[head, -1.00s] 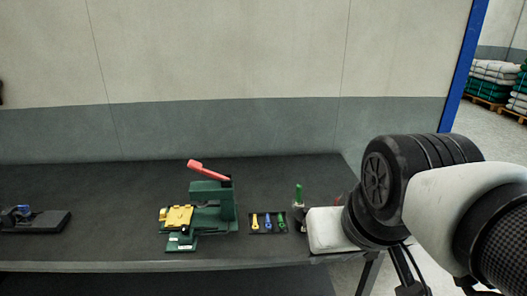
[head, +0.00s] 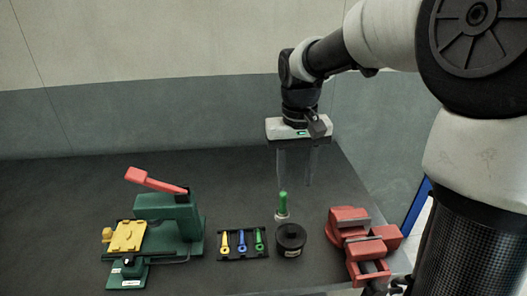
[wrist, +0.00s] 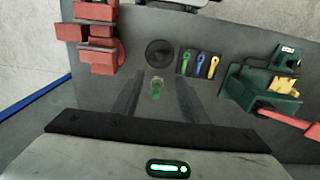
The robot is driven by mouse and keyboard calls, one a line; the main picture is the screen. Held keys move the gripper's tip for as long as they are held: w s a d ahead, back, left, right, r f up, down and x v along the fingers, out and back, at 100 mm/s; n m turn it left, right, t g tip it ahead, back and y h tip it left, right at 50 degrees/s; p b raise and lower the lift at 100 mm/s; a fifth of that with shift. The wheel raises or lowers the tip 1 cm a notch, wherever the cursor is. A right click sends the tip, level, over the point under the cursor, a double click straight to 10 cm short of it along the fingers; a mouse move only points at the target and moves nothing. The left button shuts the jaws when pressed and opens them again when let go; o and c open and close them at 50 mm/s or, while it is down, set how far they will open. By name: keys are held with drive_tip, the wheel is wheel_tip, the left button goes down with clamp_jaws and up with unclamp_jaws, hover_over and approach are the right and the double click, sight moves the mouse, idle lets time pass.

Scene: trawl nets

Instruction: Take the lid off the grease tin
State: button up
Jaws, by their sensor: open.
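The grease tin (head: 289,246) is a small black round tin on the dark bench, between the tool tray and the red vise. Its black lid (head: 290,231) is on top, with a small knob. In the wrist view the lid (wrist: 160,52) shows from above as a dark disc. My gripper (head: 295,184) is open and empty, pointing down above and behind the green handle. In the wrist view its two fingers (wrist: 155,92) show on either side of the green handle, short of the tin.
A black tray (head: 243,254) with yellow, blue and green tools lies left of the tin. A green press (head: 165,222) with a red lever stands further left. A red vise (head: 362,245) stands close on the right. The bench behind is clear.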

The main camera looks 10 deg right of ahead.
drive_tip(key=b, duration=0.1)
hover_over(292, 230)
drive_tip(key=f, duration=1.2)
drive_tip(key=shift+w+a+f, duration=0.1)
drive_tip(key=shift+a+f, duration=0.1)
drive_tip(key=shift+a, duration=0.15)
drive_tip(key=f, duration=0.5)
drive_tip(key=shift+d+f+b, duration=0.3)
drive_tip(key=shift+b, duration=0.1)
clamp_jaws()
